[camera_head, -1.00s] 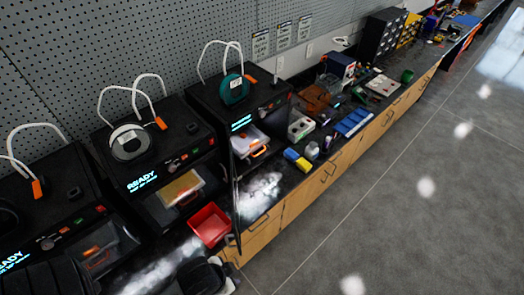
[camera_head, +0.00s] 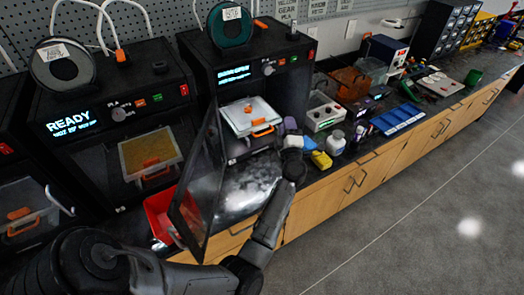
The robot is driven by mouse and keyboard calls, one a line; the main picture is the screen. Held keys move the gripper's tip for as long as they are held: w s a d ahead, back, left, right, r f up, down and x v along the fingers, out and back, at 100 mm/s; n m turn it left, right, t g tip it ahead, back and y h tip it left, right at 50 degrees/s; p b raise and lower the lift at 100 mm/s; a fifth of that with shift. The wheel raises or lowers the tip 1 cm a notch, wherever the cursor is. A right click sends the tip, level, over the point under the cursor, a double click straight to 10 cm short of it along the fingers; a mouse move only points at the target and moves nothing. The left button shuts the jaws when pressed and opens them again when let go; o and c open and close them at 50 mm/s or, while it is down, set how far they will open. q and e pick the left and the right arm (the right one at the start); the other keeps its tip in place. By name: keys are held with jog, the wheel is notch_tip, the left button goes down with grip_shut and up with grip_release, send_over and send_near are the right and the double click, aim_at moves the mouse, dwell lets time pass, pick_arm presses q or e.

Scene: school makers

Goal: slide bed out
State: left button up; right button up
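The print bed (camera_head: 250,114) is a light plate with an orange handle (camera_head: 263,131) at its front edge. It sits inside the black printer (camera_head: 200,65) whose glass door (camera_head: 200,187) stands open towards me. My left arm comes in from the bottom left and passes in front of the open door. My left gripper (camera_head: 289,134) is just right of the orange handle, near the right front side of the printer opening. Its fingers are small and partly hidden, so their opening and any contact with the handle cannot be told. My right gripper is out of view.
A red bin (camera_head: 160,212) stands left of the open door, partly behind it. A yellow and blue block (camera_head: 320,159) and a white bottle (camera_head: 336,143) stand close right of my gripper. Another printer (camera_head: 110,110) reading READY stands to the left.

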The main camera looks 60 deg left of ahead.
aim_at(262, 134)
pick_arm(q)
notch_tip(262, 134, down, 13)
jog(key=a+n+g+h+b, duration=0.3)
jog(key=n+g+b, duration=0.2)
jog(key=n+g, duration=0.3)
jog(key=shift+g, duration=0.6)
jog(key=a+f+b, duration=0.1)
jog(key=a, duration=0.3)
jog(key=a+f+b, duration=0.1)
jog(key=a, duration=0.3)
jog(key=a+f+b, duration=0.1)
jog(key=a+b, duration=0.1)
jog(key=a, duration=0.2)
jog(key=shift+w+a, duration=0.2)
jog(key=shift+a, duration=0.2)
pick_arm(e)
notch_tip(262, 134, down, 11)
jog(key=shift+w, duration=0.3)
pick_arm(q)
grip_shut()
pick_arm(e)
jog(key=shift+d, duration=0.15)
